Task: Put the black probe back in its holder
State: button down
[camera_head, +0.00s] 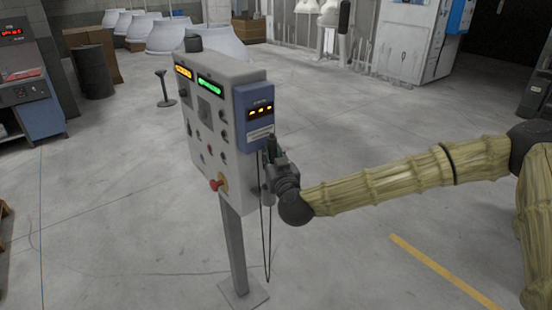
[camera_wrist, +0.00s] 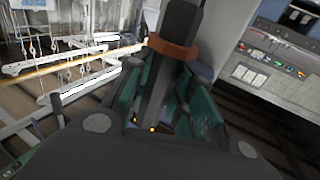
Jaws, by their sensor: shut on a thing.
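The black probe (camera_wrist: 172,50) stands up between the green-padded fingers of my gripper (camera_wrist: 165,100) in the wrist view, with a brown ring around its shaft. My gripper is shut on it. In the head view, my gripper (camera_head: 279,168) is at the right side of the control panel, just below the blue meter box (camera_head: 255,112). The probe (camera_head: 271,146) shows there as a small dark upright shape. A thin black cable (camera_head: 269,240) hangs in a long loop below. I cannot make out the holder; my gripper may hide it.
The grey control panel (camera_head: 207,125) stands on a post (camera_head: 233,245) with a floor plate. A red knob (camera_head: 217,184) sticks out at its lower front. A grey panel face with coloured buttons (camera_wrist: 280,58) shows right in the wrist view. Floor around the post is clear.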

jog(key=shift+w+a+f, duration=0.15)
jog(key=shift+w+a, duration=0.3)
jog(key=shift+w, duration=0.25)
jog(key=shift+w+f, duration=0.1)
jog(key=shift+f, duration=0.1)
jog(key=shift+f+b, duration=2.2)
jog(key=shift+f, duration=0.85)
jog(key=shift+f+b, duration=0.35)
jog(key=shift+f, duration=0.1)
jog(key=c, duration=1.1)
grip_release()
jog(key=shift+c, duration=0.2)
jog(key=shift+s, duration=0.25)
